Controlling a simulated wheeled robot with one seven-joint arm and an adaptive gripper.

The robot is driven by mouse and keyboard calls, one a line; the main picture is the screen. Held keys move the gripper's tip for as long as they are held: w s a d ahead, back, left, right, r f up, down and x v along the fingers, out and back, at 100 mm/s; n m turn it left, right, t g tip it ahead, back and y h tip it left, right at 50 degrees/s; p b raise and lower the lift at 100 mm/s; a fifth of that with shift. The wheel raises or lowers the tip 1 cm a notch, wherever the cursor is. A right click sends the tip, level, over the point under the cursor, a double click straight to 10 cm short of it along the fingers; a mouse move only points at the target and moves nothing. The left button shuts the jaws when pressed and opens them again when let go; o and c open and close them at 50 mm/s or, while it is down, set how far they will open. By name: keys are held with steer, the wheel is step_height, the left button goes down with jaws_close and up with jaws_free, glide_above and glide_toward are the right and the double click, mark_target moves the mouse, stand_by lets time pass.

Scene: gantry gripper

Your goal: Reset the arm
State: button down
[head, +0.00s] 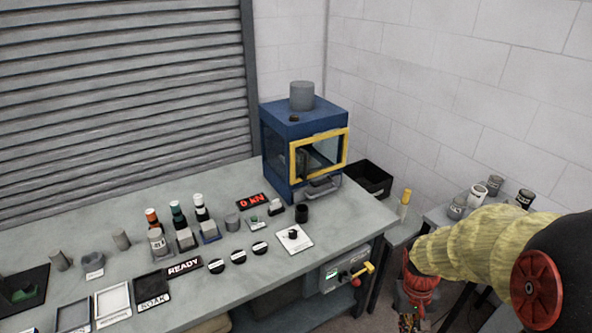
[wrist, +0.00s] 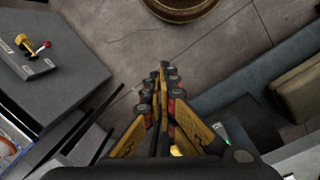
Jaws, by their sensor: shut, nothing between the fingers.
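My gripper (wrist: 163,72) points down over the concrete floor in the wrist view. Its yellow and black fingers are together with nothing between them. In the head view my arm, in a yellow sleeve, reaches in from the right. My gripper (head: 410,318) hangs low beside the bench's right end, partly cut off by the bottom edge.
The workbench (head: 350,222) carries a blue cabinet (head: 278,150) with a yellow-framed window, bottles and several small blocks. A control box (head: 340,277) with a yellow lever hangs at its front. A side table (head: 436,215) with jars stands near my arm.

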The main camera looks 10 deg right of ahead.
steer(key=s+a+r+n+t, duration=0.1)
steer(key=s+a+r+t, duration=0.1)
steer(key=a+r, duration=0.6)
steer(key=s+a+r+n+t, duration=0.2)
steer(key=a+r+t, duration=0.2)
steer(key=a+r, duration=0.4)
step_height(320, 180, up, 6)
steer(key=shift+f+t+y, duration=0.25)
steer(key=shift+t+y, duration=0.15)
